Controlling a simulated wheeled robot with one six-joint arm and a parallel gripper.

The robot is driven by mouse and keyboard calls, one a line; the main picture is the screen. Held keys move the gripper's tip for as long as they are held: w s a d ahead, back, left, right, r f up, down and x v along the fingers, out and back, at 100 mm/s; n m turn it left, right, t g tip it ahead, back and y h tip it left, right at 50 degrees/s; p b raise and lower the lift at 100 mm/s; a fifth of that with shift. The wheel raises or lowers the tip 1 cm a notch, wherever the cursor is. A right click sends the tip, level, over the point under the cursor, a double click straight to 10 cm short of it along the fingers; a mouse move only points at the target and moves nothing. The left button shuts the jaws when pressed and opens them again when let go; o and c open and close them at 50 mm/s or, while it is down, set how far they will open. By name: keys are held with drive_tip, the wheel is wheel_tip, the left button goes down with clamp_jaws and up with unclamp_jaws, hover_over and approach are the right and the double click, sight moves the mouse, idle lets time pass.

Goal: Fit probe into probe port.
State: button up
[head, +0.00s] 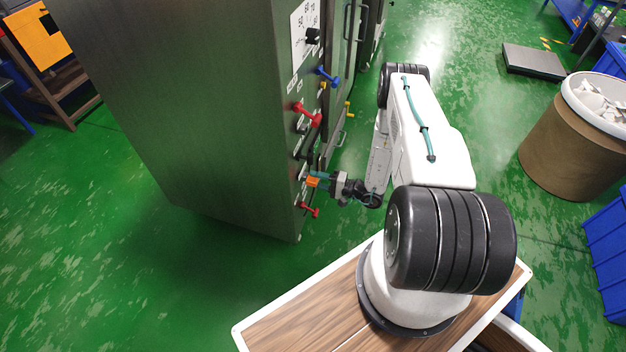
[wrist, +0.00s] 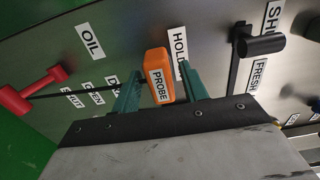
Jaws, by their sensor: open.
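The orange probe (wrist: 158,75), with a white PROBE label, stands against the grey cabinet panel beside a label reading HOLD, its end partly hidden. In the head view the probe (head: 312,182) is a small orange block at the panel's lower part. My gripper (wrist: 161,78) is open, with one teal finger on each side of the probe. A narrow gap shows on the left; I cannot tell whether the right finger touches. In the head view my gripper (head: 322,181) is close to the panel. I cannot make out a probe port in either view.
A red handle (wrist: 32,92) by the OIL label is left of my gripper. A black lever (wrist: 258,45) by the FRESH label is right. The cabinet (head: 190,110) carries more red (head: 308,114) and blue (head: 328,76) handles above.

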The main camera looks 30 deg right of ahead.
drive_tip(key=shift+c, duration=0.3)
clamp_jaws()
drive_tip(key=shift+s+d, duration=0.2)
drive_tip(key=shift+d, duration=0.05)
drive_tip(key=shift+v, duration=1.75)
drive_tip(key=shift+v, duration=2.05)
